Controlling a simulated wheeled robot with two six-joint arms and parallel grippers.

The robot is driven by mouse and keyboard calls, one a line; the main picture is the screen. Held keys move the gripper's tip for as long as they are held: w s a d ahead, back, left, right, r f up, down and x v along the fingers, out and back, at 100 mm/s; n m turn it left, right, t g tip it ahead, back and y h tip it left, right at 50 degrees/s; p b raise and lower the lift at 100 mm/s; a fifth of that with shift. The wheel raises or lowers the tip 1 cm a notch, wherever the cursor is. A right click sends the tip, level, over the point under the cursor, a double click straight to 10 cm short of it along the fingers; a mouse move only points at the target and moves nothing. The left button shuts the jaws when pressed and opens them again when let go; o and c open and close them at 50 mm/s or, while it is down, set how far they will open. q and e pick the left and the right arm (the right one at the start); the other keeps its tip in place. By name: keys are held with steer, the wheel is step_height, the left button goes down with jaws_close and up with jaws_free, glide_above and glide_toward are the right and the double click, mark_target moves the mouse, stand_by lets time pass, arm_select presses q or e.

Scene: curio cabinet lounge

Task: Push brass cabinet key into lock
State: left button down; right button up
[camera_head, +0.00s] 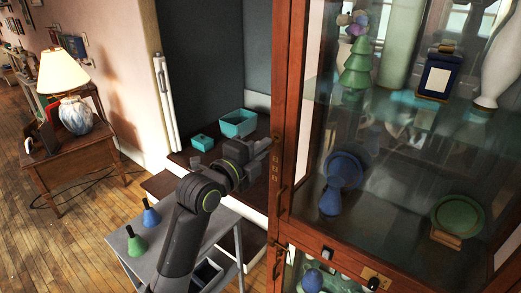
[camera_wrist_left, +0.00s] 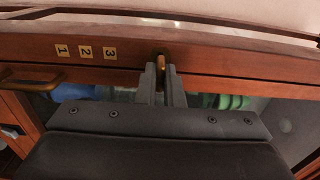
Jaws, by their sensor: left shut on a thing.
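The cabinet (camera_head: 284,110) has a reddish wooden door frame with glass. My left gripper (camera_head: 268,146) is at the left upright of this frame, above the number plates. In the left wrist view the fingers of my left gripper (camera_wrist_left: 166,86) are shut on a small brass piece, the brass key (camera_wrist_left: 161,56), right at the wooden frame (camera_wrist_left: 215,75). The fingers hide much of the key and the lock, so I cannot tell how deep the key sits. My right gripper is not in view.
A brass handle (camera_wrist_left: 30,82) and number plates (camera_wrist_left: 86,52) lie left of the key in the wrist view. Glass and ceramic pieces stand behind the cabinet glass. A grey cart (camera_head: 122,243) with two bells and a lamp table (camera_head: 85,165) stand left.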

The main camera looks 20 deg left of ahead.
arm_select(q)
steer(key=shift+b+x, duration=0.35)
steer(key=shift+x, duration=0.6)
steer(key=c, duration=1.5)
jaws_free()
steer(key=shift+s, duration=0.1)
steer(key=shift+p+v, duration=2.2)
steer(key=shift+v, duration=6.45)
